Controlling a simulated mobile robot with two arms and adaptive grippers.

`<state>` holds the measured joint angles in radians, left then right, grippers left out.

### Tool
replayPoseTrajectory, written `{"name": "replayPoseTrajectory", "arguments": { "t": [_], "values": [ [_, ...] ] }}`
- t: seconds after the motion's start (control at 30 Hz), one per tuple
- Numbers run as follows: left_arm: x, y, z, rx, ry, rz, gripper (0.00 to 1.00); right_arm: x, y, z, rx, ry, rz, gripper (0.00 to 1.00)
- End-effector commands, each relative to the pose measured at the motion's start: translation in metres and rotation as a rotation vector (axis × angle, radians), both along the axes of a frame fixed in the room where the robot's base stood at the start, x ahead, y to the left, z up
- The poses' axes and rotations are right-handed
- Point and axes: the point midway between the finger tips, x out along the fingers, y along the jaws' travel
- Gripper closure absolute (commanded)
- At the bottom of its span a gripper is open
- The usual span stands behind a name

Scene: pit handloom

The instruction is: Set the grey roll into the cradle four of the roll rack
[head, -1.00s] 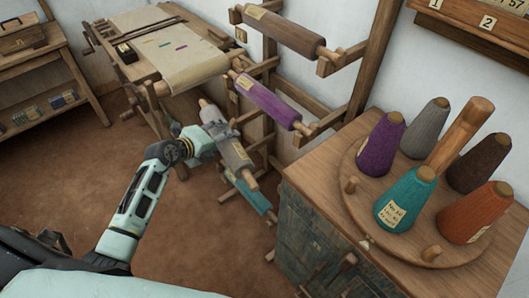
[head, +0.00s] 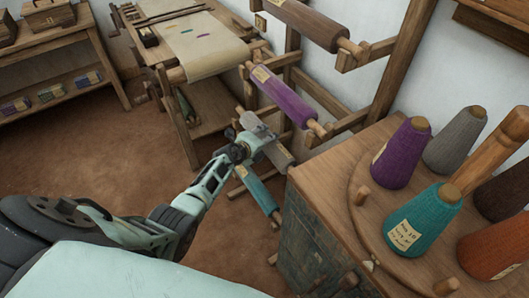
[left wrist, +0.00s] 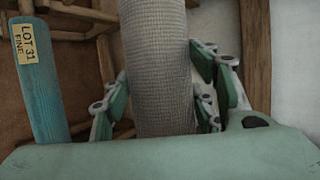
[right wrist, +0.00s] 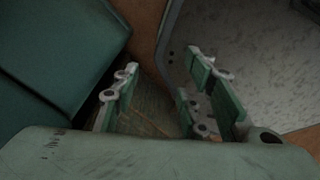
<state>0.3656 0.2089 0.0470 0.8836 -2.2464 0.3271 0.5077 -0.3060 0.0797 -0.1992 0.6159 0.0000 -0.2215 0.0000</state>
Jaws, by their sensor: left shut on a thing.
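The grey roll (head: 279,155) is held at the roll rack (head: 382,75), between a purple roll (head: 282,103) above and a teal roll (head: 257,188) below. My left gripper (head: 251,143) is shut around its middle. In the left wrist view the grey roll (left wrist: 157,65) stands between the finger pads, and the teal roll (left wrist: 40,85) with a "LOT 31 FINE" label is to its left. My arm hides part of the roll; I cannot tell whether its ends touch a cradle. My right gripper (right wrist: 160,105) is open and empty, seen only in the right wrist view.
A brown roll (head: 305,22) lies in the rack's top. A wooden cabinet (head: 318,235) with several yarn cones on a round stand is close on the right. The loom (head: 180,75) stands behind, left of the rack. Open floor (head: 90,150) lies at the left.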

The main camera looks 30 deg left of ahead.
Motion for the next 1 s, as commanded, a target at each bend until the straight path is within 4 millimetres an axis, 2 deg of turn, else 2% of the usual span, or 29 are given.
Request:
{"name": "replayPoseTrajectory", "arguments": {
  "t": [0.17,0.47,0.87,0.9,1.0],
  "values": [
    [0.003,0.001,-0.005,0.001,-0.008,0.001,0.97,0.004,0.008,-0.007,0.01,-0.006,-0.002,0.6],
    [0.002,0.001,-0.038,0.002,-0.007,0.002,0.97,0.007,0.005,-0.035,0.006,-0.012,-0.001,0.6],
    [0.002,0.001,-0.041,0.001,-0.007,0.002,0.97,0.009,-0.001,-0.036,-0.001,-0.014,0.002,0.6],
    [0.0,0.001,-0.044,0.0,-0.001,0.001,0.46,0.009,-0.001,-0.036,-0.001,-0.014,0.002,0.6],
    [0.0,0.001,-0.043,0.0,-0.001,0.001,0.38,0.009,-0.001,-0.036,-0.001,-0.014,0.002,0.6]
  ]
}}
